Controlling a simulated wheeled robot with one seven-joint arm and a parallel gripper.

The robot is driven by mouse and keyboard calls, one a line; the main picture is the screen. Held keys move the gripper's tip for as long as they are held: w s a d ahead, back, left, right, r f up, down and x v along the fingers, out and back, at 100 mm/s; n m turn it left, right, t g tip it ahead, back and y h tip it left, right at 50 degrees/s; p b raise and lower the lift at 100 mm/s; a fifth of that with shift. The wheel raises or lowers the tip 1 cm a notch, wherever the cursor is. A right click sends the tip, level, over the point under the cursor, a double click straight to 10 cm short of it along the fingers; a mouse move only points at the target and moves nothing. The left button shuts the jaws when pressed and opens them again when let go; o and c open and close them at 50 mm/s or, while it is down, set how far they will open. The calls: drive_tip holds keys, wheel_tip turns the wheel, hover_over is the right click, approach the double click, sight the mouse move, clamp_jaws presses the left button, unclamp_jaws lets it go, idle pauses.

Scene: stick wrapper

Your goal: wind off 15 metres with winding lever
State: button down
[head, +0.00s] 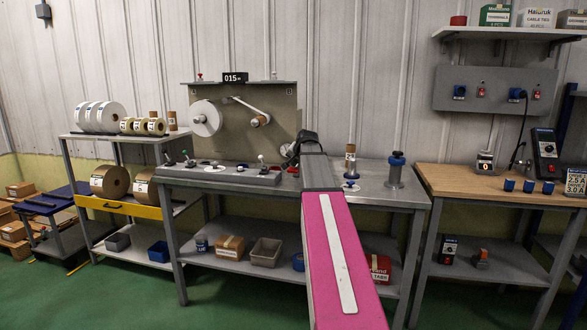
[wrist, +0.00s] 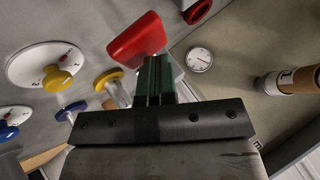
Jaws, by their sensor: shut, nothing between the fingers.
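The winding machine stands on the metal bench, with a white roll (head: 206,118) and a roller with a brown core (head: 260,120) on its upright panel (head: 282,100). A counter (head: 235,79) on top appears to read 015. Several levers stand on the grey control base (head: 230,176); I cannot tell which is the winding lever. My gripper (wrist: 155,60) is shut and empty, its green fingers together. A red paddle-like handle (wrist: 137,38) lies right at the fingertips in the wrist view; I cannot tell whether they touch. In the head view my arm hides part of the bench.
The wrist view shows a yellow knob (wrist: 56,78) on a white dial, a blue knob (wrist: 70,110), a round gauge (wrist: 199,60) and a brown core (wrist: 288,80). A blue-topped post (head: 395,170) stands right of my arm. A wooden bench (head: 500,185) is further right.

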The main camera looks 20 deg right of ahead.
sight(295, 168)
drive_tip(key=shift+r, duration=1.1)
drive_tip(key=shift+r, duration=0.1)
wheel_tip(295, 168, up, 5)
drive_tip(key=shift+f, duration=0.1)
idle(0.7)
